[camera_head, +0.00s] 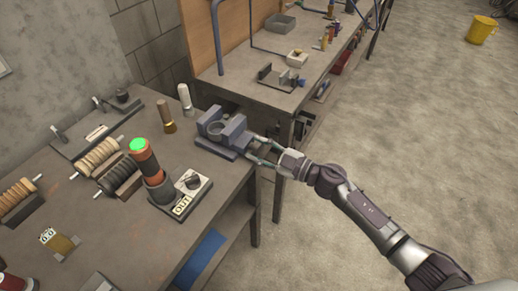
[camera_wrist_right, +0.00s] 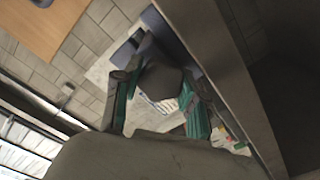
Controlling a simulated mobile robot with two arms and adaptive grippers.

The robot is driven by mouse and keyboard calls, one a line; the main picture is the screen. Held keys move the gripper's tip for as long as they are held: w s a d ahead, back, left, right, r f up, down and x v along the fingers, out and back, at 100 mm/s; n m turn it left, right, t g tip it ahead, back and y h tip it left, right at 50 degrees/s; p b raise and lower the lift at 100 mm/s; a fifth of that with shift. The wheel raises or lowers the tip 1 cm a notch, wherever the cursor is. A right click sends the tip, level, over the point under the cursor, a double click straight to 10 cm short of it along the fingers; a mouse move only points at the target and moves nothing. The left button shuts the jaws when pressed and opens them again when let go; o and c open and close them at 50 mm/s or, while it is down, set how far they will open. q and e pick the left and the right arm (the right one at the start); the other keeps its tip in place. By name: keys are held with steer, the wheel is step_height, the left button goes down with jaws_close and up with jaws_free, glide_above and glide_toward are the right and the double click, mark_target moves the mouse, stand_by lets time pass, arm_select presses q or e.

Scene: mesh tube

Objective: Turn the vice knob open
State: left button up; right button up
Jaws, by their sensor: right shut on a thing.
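The blue-grey vice (camera_head: 223,130) stands at the right edge of the workbench in the head view. My right gripper (camera_head: 258,151) reaches in from the right at the vice's near right side. In the right wrist view the fingers (camera_wrist_right: 158,100) of my right gripper lie on either side of the dark vice knob (camera_wrist_right: 162,78) and are shut on it. The vice's blue-grey body (camera_wrist_right: 165,35) shows just beyond the knob. In the head view the knob is mostly hidden between the fingers. My left gripper is not in view.
On the workbench (camera_head: 110,235) stand a red-and-black cylinder with a green top (camera_head: 145,158), a small switch box (camera_head: 186,193), two upright handled tools and spools on rods. A second bench (camera_head: 260,85) stands behind. Open floor (camera_head: 420,120) lies to the right.

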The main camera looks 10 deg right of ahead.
steer(key=shift+n, duration=0.6)
steer(key=o, duration=1.1)
steer(key=shift+o, duration=0.2)
